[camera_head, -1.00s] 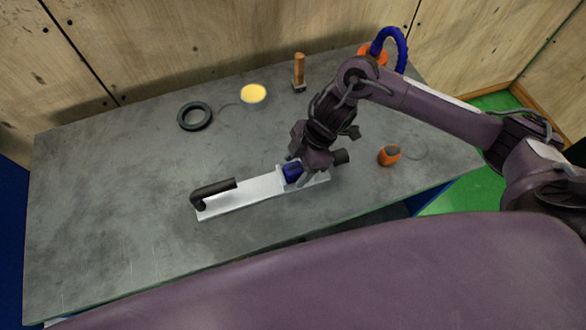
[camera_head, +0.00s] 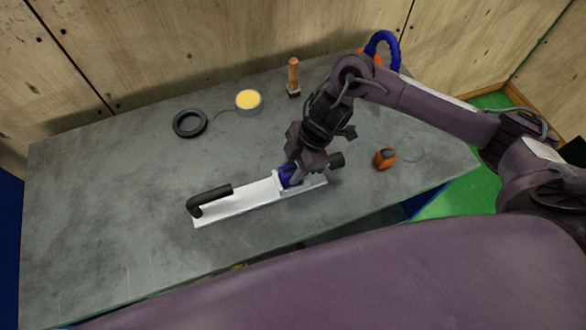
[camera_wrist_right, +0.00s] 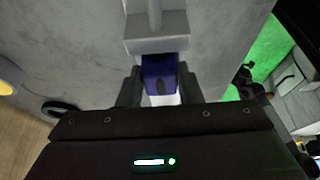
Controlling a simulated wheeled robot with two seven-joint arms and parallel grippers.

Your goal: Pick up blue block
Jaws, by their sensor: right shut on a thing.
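The blue block (camera_head: 286,174) is on the white metal bar fixture (camera_head: 240,199) near its right end, partly hidden by my right gripper. My right gripper (camera_head: 291,178) is shut on it from above and behind. In the right wrist view the blue block (camera_wrist_right: 158,74) sits between the two dark fingers (camera_wrist_right: 157,90), against a grey part of the fixture (camera_wrist_right: 157,38). I cannot tell whether it is clear of the fixture. My left gripper is not in view.
A black handle (camera_head: 208,198) rises from the fixture's left end. A black ring (camera_head: 190,123), a yellow-topped tin (camera_head: 248,101) and a wooden-handled tool (camera_head: 293,78) stand toward the back of the grey table (camera_head: 100,220). An orange-and-black item (camera_head: 385,158) lies right. The table's left side is clear.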

